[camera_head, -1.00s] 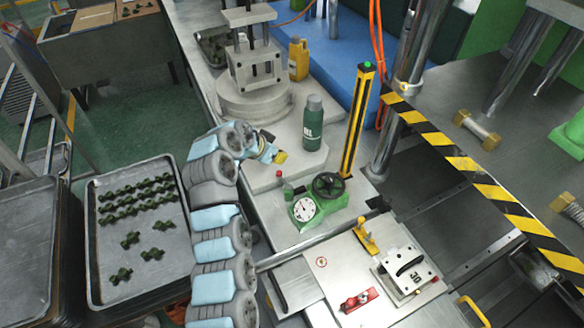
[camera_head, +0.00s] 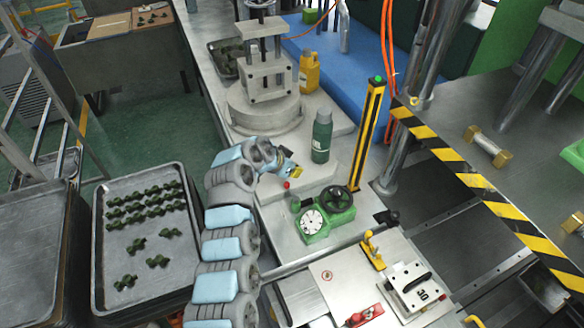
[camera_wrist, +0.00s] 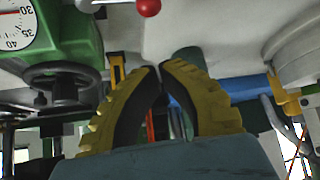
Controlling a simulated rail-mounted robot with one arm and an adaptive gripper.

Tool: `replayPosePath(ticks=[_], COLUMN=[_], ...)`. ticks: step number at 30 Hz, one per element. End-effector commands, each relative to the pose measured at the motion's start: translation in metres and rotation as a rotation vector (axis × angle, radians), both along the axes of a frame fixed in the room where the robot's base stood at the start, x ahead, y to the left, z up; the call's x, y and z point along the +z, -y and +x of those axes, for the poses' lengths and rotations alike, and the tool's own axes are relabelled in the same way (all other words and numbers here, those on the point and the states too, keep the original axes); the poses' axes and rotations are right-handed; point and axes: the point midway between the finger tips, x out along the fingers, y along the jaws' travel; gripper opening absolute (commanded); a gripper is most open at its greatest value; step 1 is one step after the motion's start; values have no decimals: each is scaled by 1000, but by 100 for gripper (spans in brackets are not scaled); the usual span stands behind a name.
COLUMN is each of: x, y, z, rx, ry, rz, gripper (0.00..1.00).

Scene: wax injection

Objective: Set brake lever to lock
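My gripper (camera_head: 295,174) is low over the grey bench, left of the green bottle and behind the gauge device. In the wrist view its yellow fingers (camera_wrist: 160,68) curve together with their tips meeting and nothing held between them. A small red ball knob (camera_head: 286,184) is just in front of the gripper; it also shows at the top of the wrist view (camera_wrist: 148,7), apart from the fingers. A yellow upright lever (camera_head: 373,250) stands on the metal plate at the front right. No label shows which one is the brake lever.
The green gauge device (camera_head: 318,235) with a black handwheel (camera_head: 336,198) stands close in front of the gripper. A green bottle (camera_head: 322,138) and a yellow-black post (camera_head: 368,133) are to its right. A red clamp (camera_head: 365,316) and a numbered block (camera_head: 415,288) lie front right.

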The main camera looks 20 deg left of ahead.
Motion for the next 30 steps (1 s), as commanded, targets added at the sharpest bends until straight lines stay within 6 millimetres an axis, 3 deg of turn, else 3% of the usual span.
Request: replayPosePath(ticks=[16,30], x=[-29,-42], y=[10,14], z=[20,30], rx=[-3,1], ry=[-4,-2], rz=[1,0], gripper=[0,0])
